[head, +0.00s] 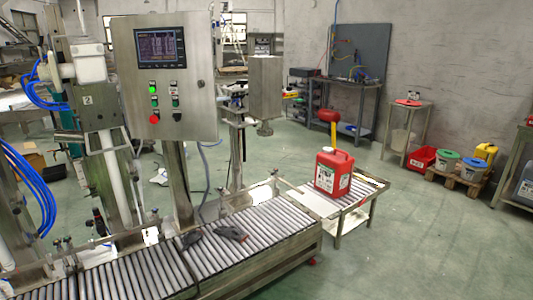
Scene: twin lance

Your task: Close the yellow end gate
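A narrow yellow upright piece (333,137) with a red rounded top (328,115) stands just behind the red jerrycan. Its lower part is hidden by the can, so I cannot tell whether it belongs to the yellow end gate or how the gate stands. The red jerrycan (325,182) with a white label stands upright on the short roller table (352,200) at the end of the conveyor. Neither of my grippers is in view.
A roller conveyor (272,243) runs across the front, with dark objects (230,233) lying on it. A steel control cabinet (165,75) with a screen stands behind it. The green floor at right is clear.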

